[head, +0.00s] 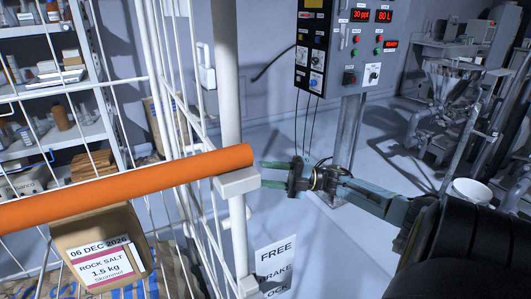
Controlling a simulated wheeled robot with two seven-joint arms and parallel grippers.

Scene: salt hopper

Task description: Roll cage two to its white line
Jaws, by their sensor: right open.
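A white wire roll cage (229,90) fills the left half of the head view, close to me. I cannot read a number on it. An orange handle bar (110,185) runs across it and ends at a white bracket (237,182) on the corner post. My right gripper (270,175) is open, with its green fingers pointing left, just right of the bracket and the bar's end. It holds nothing; I cannot tell whether it touches the bracket. My left gripper is not in view. No white floor line can be made out.
A rock salt box (95,240) sits in the cage. A brake sign (275,262) hangs low by the post. Shelves (60,140) stand behind at left. A control panel (345,45) on a post and machinery (450,100) stand at the back right. Grey floor shows between.

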